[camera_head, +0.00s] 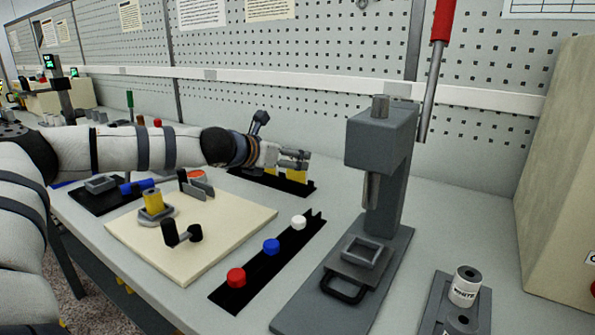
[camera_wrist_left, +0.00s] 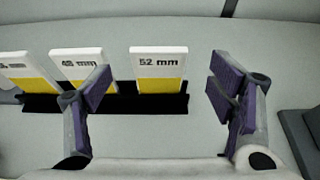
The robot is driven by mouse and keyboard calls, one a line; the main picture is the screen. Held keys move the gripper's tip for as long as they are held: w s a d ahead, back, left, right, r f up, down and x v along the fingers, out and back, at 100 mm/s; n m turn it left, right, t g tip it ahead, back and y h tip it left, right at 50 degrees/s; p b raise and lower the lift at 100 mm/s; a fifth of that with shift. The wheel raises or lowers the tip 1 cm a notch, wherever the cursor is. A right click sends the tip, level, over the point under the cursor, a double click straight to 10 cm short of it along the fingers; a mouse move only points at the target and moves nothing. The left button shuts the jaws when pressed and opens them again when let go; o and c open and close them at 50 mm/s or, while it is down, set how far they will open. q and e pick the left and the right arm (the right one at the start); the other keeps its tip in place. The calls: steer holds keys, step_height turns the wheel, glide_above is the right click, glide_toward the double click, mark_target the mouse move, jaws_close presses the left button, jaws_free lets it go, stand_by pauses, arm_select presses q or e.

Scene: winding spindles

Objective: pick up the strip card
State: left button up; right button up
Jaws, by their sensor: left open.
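Several white-and-yellow strip cards stand in a black slotted holder (camera_wrist_left: 110,104), which also shows in the head view (camera_head: 304,190). In the left wrist view one card (camera_wrist_left: 158,68) reads "52 mm". A second card (camera_wrist_left: 80,66) beside it seems to read "48 mm", partly behind a finger. A third (camera_wrist_left: 15,72) is cut by the left edge. My left gripper (camera_wrist_left: 160,84) is open and empty, its purple-padded fingers on either side of the "52 mm" card in the picture. In the head view my left gripper (camera_head: 300,160) is just above the holder, partly covering the cards. My right gripper is out of view.
A cream board (camera_head: 225,235) with a winding spindle and yellow sleeve (camera_head: 153,202) lies nearer. A black strip (camera_head: 265,262) carries red, blue and white caps. A grey press (camera_head: 382,140) stands to the right of the holder. Bare bench lies between holder and press.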

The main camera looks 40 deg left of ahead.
arm_select(q)
steer(key=b+x, duration=0.1)
steer(key=x, duration=0.4)
steer(key=shift+w, duration=0.3)
steer(key=shift+a+r, duration=0.1)
steer(key=shift+r, duration=0.3)
steer(key=c, duration=1.1)
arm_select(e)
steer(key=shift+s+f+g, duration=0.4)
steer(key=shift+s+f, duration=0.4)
